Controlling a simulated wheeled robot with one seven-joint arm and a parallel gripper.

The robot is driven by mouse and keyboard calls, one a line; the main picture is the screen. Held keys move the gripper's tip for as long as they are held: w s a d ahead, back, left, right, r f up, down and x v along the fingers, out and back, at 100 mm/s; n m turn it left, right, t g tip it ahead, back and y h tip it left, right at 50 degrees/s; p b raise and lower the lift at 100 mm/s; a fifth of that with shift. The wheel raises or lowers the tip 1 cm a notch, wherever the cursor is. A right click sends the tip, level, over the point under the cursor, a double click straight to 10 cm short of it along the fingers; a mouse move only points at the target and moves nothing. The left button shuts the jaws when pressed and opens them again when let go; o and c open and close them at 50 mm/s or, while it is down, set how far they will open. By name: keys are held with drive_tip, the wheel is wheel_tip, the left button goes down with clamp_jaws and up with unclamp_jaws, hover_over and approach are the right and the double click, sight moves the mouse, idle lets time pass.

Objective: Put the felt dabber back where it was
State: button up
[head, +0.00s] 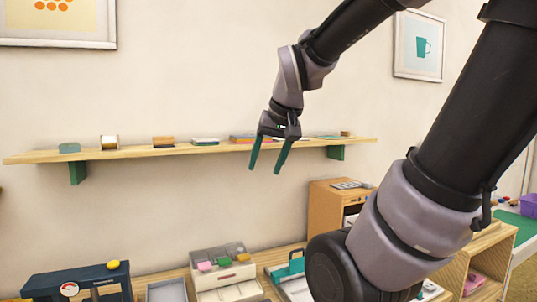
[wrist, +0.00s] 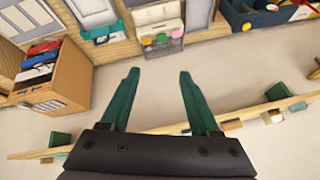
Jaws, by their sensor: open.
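My gripper (head: 264,168) is open and empty, in front of the wall shelf (head: 130,153). Its two green fingers also show in the wrist view (wrist: 158,75), with nothing between them. I cannot tell for sure which thing is the felt dabber. Small things stand on the shelf: a teal block (head: 69,147), a white and brown piece (head: 109,142), an orange and wood block (head: 163,141), a flat stack (head: 205,142) and a small wooden piece (head: 346,133). My gripper partly hides the middle right of the shelf.
Below, a grey organiser (head: 222,274) holds pink, green and yellow pieces. A dark blue box (head: 80,286) with a yellow knob stands left. A wooden cabinet (head: 325,209) stands right. The wall between shelf and counter is clear.

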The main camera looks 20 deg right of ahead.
drive_tip(key=shift+m+t+y, duration=0.4)
drive_tip(key=shift+m+y, duration=0.1)
drive_tip(key=shift+y, duration=0.1)
drive_tip(key=s+r, duration=0.1)
drive_tip(key=s+a+r, duration=0.1)
drive_tip(key=s, duration=0.1)
drive_tip(key=shift+s+r, duration=0.25)
idle(0.6)
